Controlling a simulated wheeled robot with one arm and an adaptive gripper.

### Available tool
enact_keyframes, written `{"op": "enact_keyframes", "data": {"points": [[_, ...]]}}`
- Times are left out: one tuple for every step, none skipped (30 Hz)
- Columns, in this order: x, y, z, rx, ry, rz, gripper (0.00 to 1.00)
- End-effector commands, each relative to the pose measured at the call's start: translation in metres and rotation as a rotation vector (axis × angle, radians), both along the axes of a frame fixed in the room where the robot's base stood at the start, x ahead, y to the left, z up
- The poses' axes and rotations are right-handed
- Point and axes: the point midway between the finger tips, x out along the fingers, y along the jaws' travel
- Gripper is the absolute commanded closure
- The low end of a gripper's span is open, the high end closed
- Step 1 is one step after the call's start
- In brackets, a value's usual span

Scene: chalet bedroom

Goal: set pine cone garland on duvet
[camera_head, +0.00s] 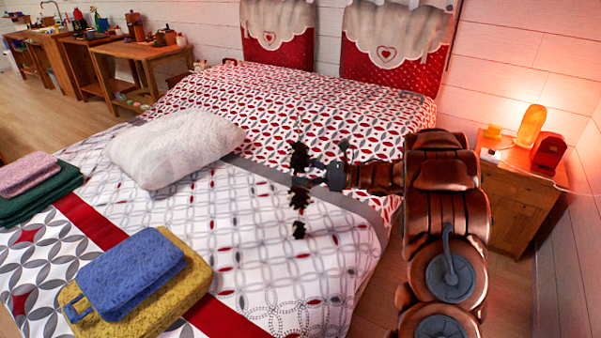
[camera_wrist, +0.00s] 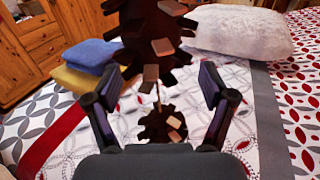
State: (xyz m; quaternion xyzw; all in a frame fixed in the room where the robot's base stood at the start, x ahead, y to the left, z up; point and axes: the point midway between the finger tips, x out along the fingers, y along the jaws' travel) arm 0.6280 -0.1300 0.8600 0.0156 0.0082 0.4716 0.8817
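The pine cone garland (camera_head: 299,158) is a string of dark brown cones hanging upright in the air above the right part of the bed. My gripper (camera_head: 318,175) is at its middle, with its fingers either side of the string. The garland has no other visible support; exact finger contact is hard to see. The duvet (camera_head: 262,245), white with grey rings and red accents, spreads below the garland.
A white fluffy pillow (camera_head: 175,148) lies on the bed, left of the garland. Blue (camera_head: 130,270) and yellow (camera_head: 195,285) folded textiles lie at the front, pink (camera_head: 28,173) and green (camera_head: 45,195) ones at left. A nightstand (camera_head: 515,200) with a lit lamp stands right. The duvet's middle is clear.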

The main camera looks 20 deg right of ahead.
Motion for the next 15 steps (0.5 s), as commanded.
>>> {"op": "enact_keyframes", "data": {"points": [[0.0,0.0,0.0,0.0,0.0,0.0,0.17],[0.0,0.0,0.0,0.0,0.0,0.0,0.17],[0.0,0.0,0.0,0.0,0.0,0.0,0.17],[0.0,0.0,0.0,0.0,0.0,0.0,0.17],[0.0,0.0,0.0,0.0,0.0,0.0,0.17],[0.0,0.0,0.0,0.0,0.0,0.0,0.17],[0.0,0.0,0.0002,0.0,0.0,0.0,0.17],[-0.0001,0.0,0.0006,0.0,0.0,0.0,0.17],[0.0,0.0001,0.0015,0.0,0.0,0.0,0.17],[0.0,0.0001,0.0023,0.001,0.001,0.0,0.17],[0.0001,0.0001,0.0033,0.001,0.001,0.0,0.17],[0.0,0.0001,0.0048,0.001,0.002,0.0,0.17],[0.0001,0.0001,0.0062,0.001,0.002,0.0,0.17],[-0.0001,0.0002,0.0077,0.001,0.002,0.0,0.17],[-0.0018,-0.0035,0.0054,0.0,0.001,-0.002,0.17]]}}
